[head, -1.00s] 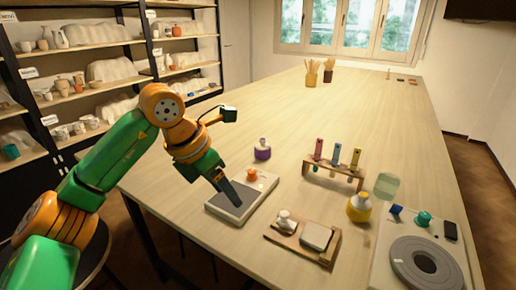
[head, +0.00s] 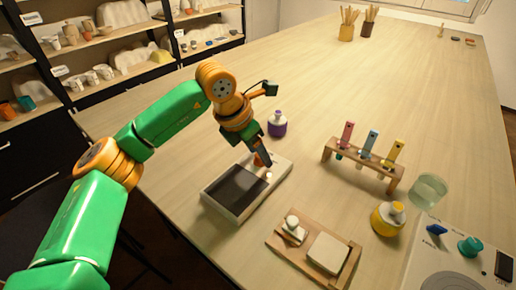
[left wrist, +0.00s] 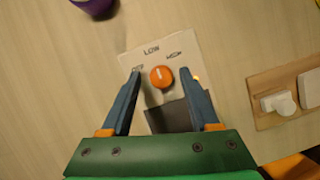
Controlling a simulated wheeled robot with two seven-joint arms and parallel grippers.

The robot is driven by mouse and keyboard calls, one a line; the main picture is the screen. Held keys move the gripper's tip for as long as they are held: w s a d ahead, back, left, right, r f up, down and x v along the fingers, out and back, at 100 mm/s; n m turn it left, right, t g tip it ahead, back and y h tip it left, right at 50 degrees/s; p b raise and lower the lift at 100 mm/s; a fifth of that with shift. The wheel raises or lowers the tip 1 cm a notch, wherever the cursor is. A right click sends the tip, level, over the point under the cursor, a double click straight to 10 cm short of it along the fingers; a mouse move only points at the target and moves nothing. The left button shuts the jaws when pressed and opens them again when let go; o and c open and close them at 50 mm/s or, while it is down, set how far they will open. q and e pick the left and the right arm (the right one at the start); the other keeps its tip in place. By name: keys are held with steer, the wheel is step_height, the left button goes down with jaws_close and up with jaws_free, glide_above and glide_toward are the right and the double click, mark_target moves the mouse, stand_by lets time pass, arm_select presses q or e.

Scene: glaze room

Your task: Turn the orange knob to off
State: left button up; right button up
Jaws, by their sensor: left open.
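The orange knob (left wrist: 161,78) sits on the pale panel of a hot plate (left wrist: 184,42). Its white line points up, about at the word LOW. OFF is printed to its left, and another label, probably HIGH, to its right. A small light (left wrist: 196,78) glows beside the right finger. My left gripper (left wrist: 160,72) is open, one finger on each side of the knob, with gaps between them and it. In the head view the left gripper (head: 265,161) reaches down at the knob (head: 257,160) and partly hides it. The hot plate (head: 213,198) has a dark top. My right gripper is not in view.
A purple bottle (head: 277,125) stands just behind the hot plate. A test-tube rack (head: 362,166), a yellow bottle (head: 388,219) and a glass beaker (head: 428,190) stand to the right. A wooden tray (head: 285,245) lies in front.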

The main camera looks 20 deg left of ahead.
arm_select(q)
steer(key=shift+s+r, duration=0.1)
steer(key=shift+s, duration=0.05)
steer(key=c, duration=0.6)
jaws_close()
steer(key=n+b, duration=0.1)
steer(key=n, duration=0.1)
steer(key=shift+d+n+t+y+b, duration=0.1)
steer(key=shift+n+t+y+b, duration=0.2)
steer(key=shift+y+b, duration=0.1)
steer(key=n+y+b, duration=0.1)
steer(key=n, duration=0.2)
steer(key=shift+d+n+b, duration=0.15)
steer(key=shift+n+b, duration=0.15)
steer(key=n+y+b, duration=0.1)
steer(key=n, duration=0.2)
steer(key=shift+d+y, duration=0.1)
steer(key=shift+y, duration=0.3)
steer(key=shift+d+r+n+y, duration=0.1)
steer(key=shift+n+y, duration=0.3)
steer(key=shift+n, duration=1)
